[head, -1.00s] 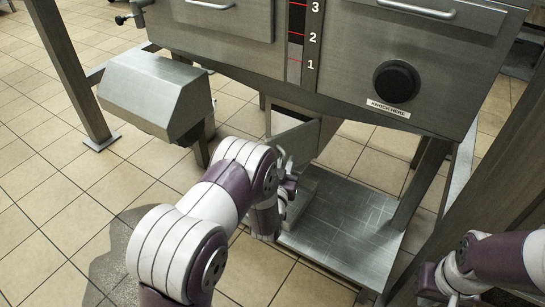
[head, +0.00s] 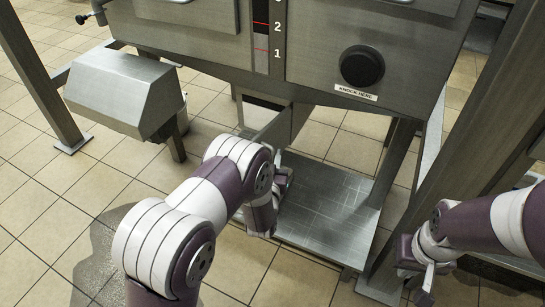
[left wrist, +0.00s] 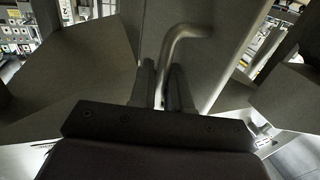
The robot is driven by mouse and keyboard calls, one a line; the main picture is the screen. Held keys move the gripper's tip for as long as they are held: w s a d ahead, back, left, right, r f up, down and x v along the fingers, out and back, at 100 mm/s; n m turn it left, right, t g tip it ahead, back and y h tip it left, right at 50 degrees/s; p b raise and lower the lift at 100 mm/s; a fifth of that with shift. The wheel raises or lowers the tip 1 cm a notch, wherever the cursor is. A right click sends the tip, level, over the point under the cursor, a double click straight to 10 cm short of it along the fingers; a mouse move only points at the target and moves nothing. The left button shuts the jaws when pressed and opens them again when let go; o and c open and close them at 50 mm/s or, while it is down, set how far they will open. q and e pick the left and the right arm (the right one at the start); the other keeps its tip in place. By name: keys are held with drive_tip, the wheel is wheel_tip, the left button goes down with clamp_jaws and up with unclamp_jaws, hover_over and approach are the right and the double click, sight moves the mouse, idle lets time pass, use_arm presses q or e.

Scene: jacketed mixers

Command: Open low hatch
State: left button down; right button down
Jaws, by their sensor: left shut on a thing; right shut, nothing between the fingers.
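The low hatch looks to be the grey metal flap (head: 283,124) on the outlet under the hopper; part of it is hidden behind my left arm. My left gripper (left wrist: 163,88) is shut on the bent metal handle (left wrist: 179,36), which rises between its fingers in the left wrist view. A grey metal panel (left wrist: 215,45) stands right behind the handle. In the head view my left wrist (head: 262,210) is below the hopper, with its fingertips mostly hidden. My right gripper (head: 425,285) is shut and empty at the lower right, away from the hatch.
The steel hopper (head: 310,65) hangs above, with a black round knob (head: 362,66) and a "KNOCK HERE" label. A metal platform (head: 325,205) lies below the outlet. A grey motor housing (head: 122,88) is at left. Steel legs stand on both sides. Tiled floor (head: 40,220) is open at front left.

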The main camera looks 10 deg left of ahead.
use_arm(q)
drive_tip(key=c, duration=1.3)
unclamp_jaws()
drive_tip(key=s+p, duration=0.1)
drive_tip(key=s, duration=0.3)
drive_tip(key=s+d+p, duration=0.1)
drive_tip(key=s+p, duration=0.1)
drive_tip(key=s, duration=0.2)
drive_tip(key=s+p, duration=0.2)
drive_tip(key=s, duration=0.2)
drive_tip(key=shift+s+d, duration=0.15)
drive_tip(key=shift+s, duration=0.15)
